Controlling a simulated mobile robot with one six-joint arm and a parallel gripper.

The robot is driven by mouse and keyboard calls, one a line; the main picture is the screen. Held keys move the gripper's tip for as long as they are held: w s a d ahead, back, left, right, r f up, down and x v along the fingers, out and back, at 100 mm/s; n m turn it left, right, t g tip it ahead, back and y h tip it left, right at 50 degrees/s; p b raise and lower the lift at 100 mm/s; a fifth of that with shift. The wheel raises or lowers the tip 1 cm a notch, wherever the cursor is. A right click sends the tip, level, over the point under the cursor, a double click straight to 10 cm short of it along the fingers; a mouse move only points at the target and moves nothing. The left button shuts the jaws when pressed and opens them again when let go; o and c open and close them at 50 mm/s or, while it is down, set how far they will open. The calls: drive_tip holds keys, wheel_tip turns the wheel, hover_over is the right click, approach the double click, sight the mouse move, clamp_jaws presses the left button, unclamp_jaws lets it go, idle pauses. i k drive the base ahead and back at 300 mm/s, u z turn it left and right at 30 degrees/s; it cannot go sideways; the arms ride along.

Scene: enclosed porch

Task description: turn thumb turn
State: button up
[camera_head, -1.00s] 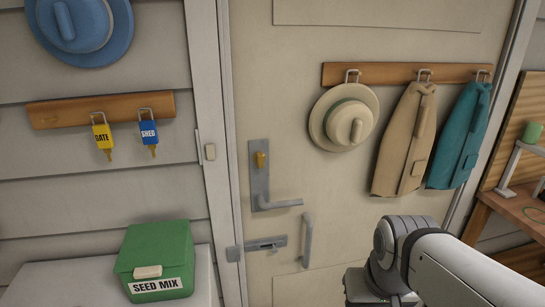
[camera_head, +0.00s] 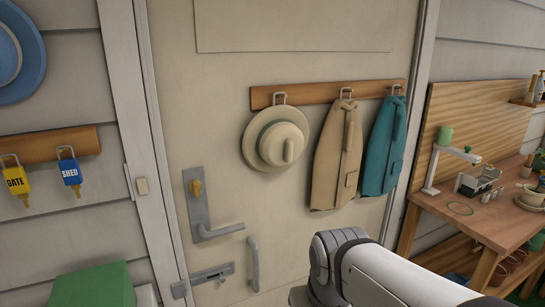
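The thumb turn (camera_head: 196,188) is a small brass-coloured knob on the upper part of a grey lock plate (camera_head: 199,216) on the beige door (camera_head: 215,120). It looks roughly upright. A grey lever handle (camera_head: 224,231) sticks out to the right below it. My arm rises from the bottom of the head view, to the right of the lock plate and apart from it. My gripper is not visible; only arm links show.
A slide bolt (camera_head: 205,278) and a pull handle (camera_head: 253,263) sit below the lever. A hat (camera_head: 262,140), tan coat (camera_head: 335,155) and teal coat (camera_head: 383,150) hang right of the lock. A workbench (camera_head: 490,215) stands at right, a green box (camera_head: 95,287) at lower left.

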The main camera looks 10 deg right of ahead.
sight(195, 186)
drive_tip(key=z, duration=0.6)
drive_tip(key=k, duration=1.15)
drive_tip(key=u, duration=1.05)
drive_tip(key=i, duration=1)
drive_tip(key=u, duration=0.05)
